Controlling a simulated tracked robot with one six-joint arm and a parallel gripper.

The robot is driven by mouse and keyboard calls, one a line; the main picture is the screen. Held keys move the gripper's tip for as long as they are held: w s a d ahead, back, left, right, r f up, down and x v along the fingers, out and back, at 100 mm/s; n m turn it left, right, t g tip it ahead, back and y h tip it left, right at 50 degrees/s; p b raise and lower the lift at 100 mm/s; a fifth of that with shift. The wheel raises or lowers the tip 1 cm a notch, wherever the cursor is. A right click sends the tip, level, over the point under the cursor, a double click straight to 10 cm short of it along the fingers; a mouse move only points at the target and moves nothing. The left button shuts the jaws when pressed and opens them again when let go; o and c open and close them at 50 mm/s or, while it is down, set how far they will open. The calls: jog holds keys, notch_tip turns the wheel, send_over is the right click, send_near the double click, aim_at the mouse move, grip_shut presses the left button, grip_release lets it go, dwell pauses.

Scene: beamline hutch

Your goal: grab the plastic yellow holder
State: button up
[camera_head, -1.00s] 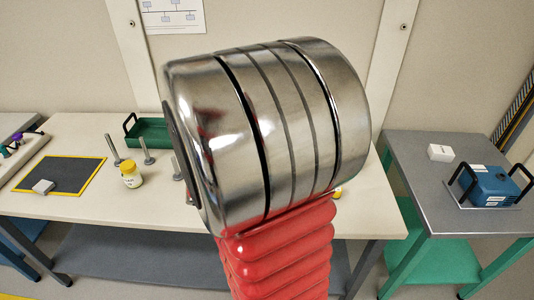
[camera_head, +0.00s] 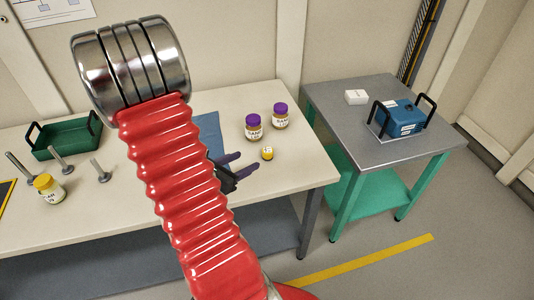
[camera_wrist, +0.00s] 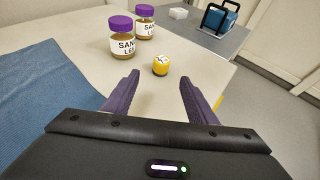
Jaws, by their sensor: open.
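The yellow holder (camera_head: 267,153) is a small, short yellow piece with a pale, marked top. It stands on the beige table near its right end. In the wrist view the yellow holder (camera_wrist: 161,65) is upright, ahead of my gripper (camera_wrist: 158,85) and roughly centred between its two purple fingers. My gripper is open and empty, and a gap is left between the fingertips and the holder. In the head view my gripper (camera_head: 240,165) is just left of the holder, partly hidden by my red arm.
Two purple-lidded jars, one nearer (camera_wrist: 122,40) and one farther (camera_wrist: 145,22), stand behind and left of the holder. A blue mat (camera_wrist: 45,85) lies to the left. A yellow-lidded jar (camera_head: 48,188), metal posts and a green tray (camera_head: 68,138) are farther left. The table right of the holder is clear.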

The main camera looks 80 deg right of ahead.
aim_at(264, 153)
jog(key=shift+x, duration=4.3)
jog(key=shift+x, duration=2.6)
jog(key=shift+s+f, duration=0.1)
jog(key=shift+a, duration=0.1)
jog(key=shift+c, duration=0.3)
jog(key=c, duration=1.1)
jog(key=shift+r, duration=5)
